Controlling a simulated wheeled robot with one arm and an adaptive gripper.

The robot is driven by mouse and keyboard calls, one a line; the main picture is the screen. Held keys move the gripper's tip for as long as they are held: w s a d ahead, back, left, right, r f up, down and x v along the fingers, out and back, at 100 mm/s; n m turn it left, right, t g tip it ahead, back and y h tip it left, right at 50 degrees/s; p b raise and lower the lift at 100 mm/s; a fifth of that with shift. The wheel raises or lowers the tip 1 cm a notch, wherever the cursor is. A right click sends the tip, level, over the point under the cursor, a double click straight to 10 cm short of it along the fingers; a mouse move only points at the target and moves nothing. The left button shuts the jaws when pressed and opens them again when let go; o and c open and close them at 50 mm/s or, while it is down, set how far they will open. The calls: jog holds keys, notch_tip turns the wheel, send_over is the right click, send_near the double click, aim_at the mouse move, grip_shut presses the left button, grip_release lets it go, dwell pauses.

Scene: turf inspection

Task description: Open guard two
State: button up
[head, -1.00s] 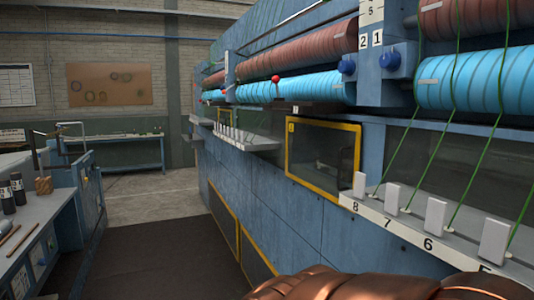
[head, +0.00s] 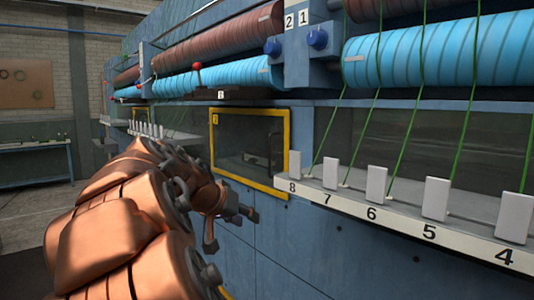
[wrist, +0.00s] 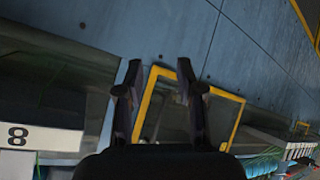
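Guard two (head: 248,134) is a dark see-through panel in a yellow frame with a small yellow label reading 2, set in the blue machine front. It looks closed, flush with the front. My gripper (head: 231,228) is in front of its lower left part in the head view, apart from it as far as I can tell. In the wrist view the gripper (wrist: 159,76) has its two fingers spread and nothing between them. Beyond the fingers the yellow frame of guard two (wrist: 208,88) shows tilted. My gripper's base hides part of it.
A ledge (head: 408,226) with white tabs and numbers 8 to 4 juts out just right of the guard. Green strands run up to blue rollers (head: 440,58). A red-knobbed lever (head: 197,67) stands above the guard. A workbench (head: 35,147) is far left.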

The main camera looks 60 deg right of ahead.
jog(key=w+d+r+m+g+h+b, duration=0.1)
jog(key=w+d+r+m+h+b, duration=0.2)
jog(key=d+r, duration=0.55)
jog(key=m+h, duration=0.2)
jog(key=h, duration=0.3)
send_near(269, 147)
jog(key=d, duration=0.3)
jog(key=shift+s+d+r+p, duration=0.15)
jog(key=shift+d+p, duration=0.2)
jog(key=shift+d, duration=1.55)
jog(key=shift+s+d+r+p, duration=0.1)
jog(key=shift+s+d+p, duration=0.15)
jog(key=shift+d, duration=1.65)
jog(key=shift+w, duration=0.1)
grip_shut()
